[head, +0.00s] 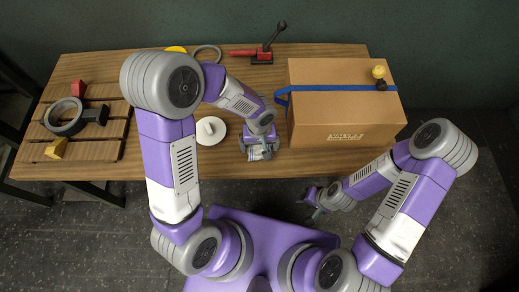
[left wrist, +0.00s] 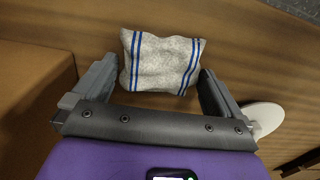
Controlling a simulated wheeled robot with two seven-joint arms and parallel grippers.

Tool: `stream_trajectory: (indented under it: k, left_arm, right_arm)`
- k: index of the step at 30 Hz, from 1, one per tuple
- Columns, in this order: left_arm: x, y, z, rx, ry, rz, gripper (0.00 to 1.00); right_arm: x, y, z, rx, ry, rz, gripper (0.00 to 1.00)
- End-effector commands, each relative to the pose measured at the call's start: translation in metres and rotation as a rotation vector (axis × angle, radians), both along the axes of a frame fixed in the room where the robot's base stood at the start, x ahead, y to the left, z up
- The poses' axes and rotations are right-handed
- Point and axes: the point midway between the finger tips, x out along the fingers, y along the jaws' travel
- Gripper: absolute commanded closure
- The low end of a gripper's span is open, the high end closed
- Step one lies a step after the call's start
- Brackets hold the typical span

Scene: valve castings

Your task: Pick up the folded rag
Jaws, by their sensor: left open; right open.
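The folded rag (left wrist: 160,62) is light grey with blue stripes near two edges. It lies on the wooden table, seen in the left wrist view between and slightly beyond the fingers. My left gripper (left wrist: 157,76) is open, with one finger on each side of the rag. I cannot tell whether the fingers touch it. In the head view my left gripper (head: 260,149) is low over the table's front part, left of the cardboard box, and mostly hides the rag. My right gripper (head: 312,206) is open and empty in front of the table, over the floor.
The cardboard box (head: 340,118) with blue tape stands right of my left gripper. A white disc (head: 211,130) lies to its left. A red clamp with a lever (head: 262,54) is at the back. A slatted wooden board (head: 98,150) with a dark ring casting (head: 52,121) is at left.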

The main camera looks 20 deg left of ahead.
Motion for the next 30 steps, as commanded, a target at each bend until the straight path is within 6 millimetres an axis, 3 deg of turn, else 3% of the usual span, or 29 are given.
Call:
stream_trajectory:
  k: [3, 14, 23, 30]
  left_arm:
    - [0.000, 0.000, 0.001, 0.000, 0.000, 0.000, 0.03]
    - [0.000, 0.000, 0.001, 0.000, 0.000, 0.000, 0.56]
    - [0.000, 0.000, 0.010, -0.002, -0.002, 0.002, 0.56]
    - [0.001, 0.000, 0.057, -0.002, -0.005, 0.001, 0.56]
  right_arm:
    - [0.000, 0.000, 0.001, 0.000, 0.000, 0.000, 0.57]
    - [0.000, 0.000, 0.001, 0.000, 0.000, 0.000, 0.57]
    - [0.000, 0.000, 0.005, 0.000, 0.000, 0.000, 0.57]
    - [0.000, 0.000, 0.024, 0.000, 0.000, 0.000, 0.57]
